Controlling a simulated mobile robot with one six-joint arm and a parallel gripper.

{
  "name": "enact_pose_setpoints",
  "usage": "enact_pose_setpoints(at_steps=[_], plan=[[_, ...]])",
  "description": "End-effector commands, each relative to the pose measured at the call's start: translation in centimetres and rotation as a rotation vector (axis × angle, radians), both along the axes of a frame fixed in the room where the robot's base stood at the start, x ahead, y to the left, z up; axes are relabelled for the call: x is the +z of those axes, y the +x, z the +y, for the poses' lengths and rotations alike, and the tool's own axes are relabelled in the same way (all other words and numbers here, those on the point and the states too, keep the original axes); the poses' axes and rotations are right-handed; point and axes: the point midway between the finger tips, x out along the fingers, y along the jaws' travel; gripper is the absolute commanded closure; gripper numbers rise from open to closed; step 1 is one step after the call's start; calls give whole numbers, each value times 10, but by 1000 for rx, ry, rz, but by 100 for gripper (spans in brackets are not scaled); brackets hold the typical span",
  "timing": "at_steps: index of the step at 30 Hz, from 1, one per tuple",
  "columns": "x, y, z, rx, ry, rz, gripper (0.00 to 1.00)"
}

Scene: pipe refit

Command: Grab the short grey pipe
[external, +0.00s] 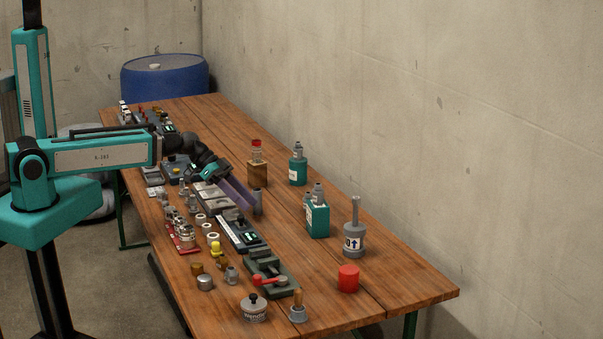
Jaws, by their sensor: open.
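A short upright grey cylinder (258,201), which looks like the short grey pipe, stands on the wooden table near its middle. My gripper (246,203) reaches in from the left with its long fingers angled down and to the right. The fingers are open, and their tips are close to the left side of the grey cylinder. I cannot tell from this view whether they are around it or only beside it. The fingers partly hide the table behind them.
Teal containers (317,220) and a grey labelled pot (354,240) stand to the right. A red cylinder (348,279) is near the front.

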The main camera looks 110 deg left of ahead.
Motion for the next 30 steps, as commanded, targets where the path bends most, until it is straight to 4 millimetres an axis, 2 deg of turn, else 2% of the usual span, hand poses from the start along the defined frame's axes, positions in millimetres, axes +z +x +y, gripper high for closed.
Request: enact_pose_setpoints(at_steps=[3,12,20,30], plan=[[-3,-23,22,37,0,8,54],[-9,-63,57,91,5,14,54],[-5,-78,77,46,88,-115,54],[11,-101,102,16,219,-266,54]])
